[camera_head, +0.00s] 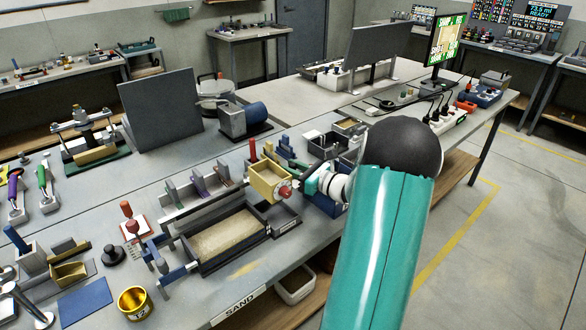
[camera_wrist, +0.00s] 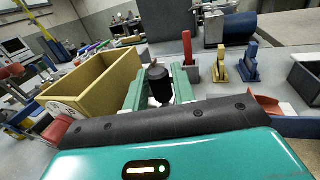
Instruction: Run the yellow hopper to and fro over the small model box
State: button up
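The yellow hopper (camera_head: 268,182) is an open-topped box with a red knob and a pale dial on its near face. It is at the right end of the small model box (camera_head: 190,257), a dark tray-like box filled with sand. My gripper (camera_head: 292,168) is beside the hopper, partly hidden by its own wrist. In the wrist view, the hopper (camera_wrist: 100,88) fills the left, and the green fingers of my gripper (camera_wrist: 158,88) stand either side of a black grip against the hopper's right side. The hopper's underside is hidden, so any gap below it cannot be told.
Upright coloured tools (camera_head: 198,186) stand in a rack behind the model box. A blue-ended motor (camera_head: 240,118) and a grey panel (camera_head: 162,108) are farther back. A brass cup (camera_head: 134,302) and a blue mat (camera_head: 85,301) lie at the front left.

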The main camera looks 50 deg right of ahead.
grip_shut()
jog(key=shift+s+d, duration=0.15)
jog(key=shift+d, duration=0.95)
jog(key=shift+s+d, duration=0.15)
jog(key=shift+d, duration=0.9)
jog(key=shift+o, duration=2)
grip_release()
jog(key=shift+d, duration=0.2)
jog(key=shift+a, duration=0.15)
jog(key=s, duration=0.4)
jog(key=s+d, duration=0.1)
jog(key=s, duration=0.4)
jog(key=s+d, duration=0.1)
jog(key=s, duration=0.3)
jog(key=shift+s, duration=0.3)
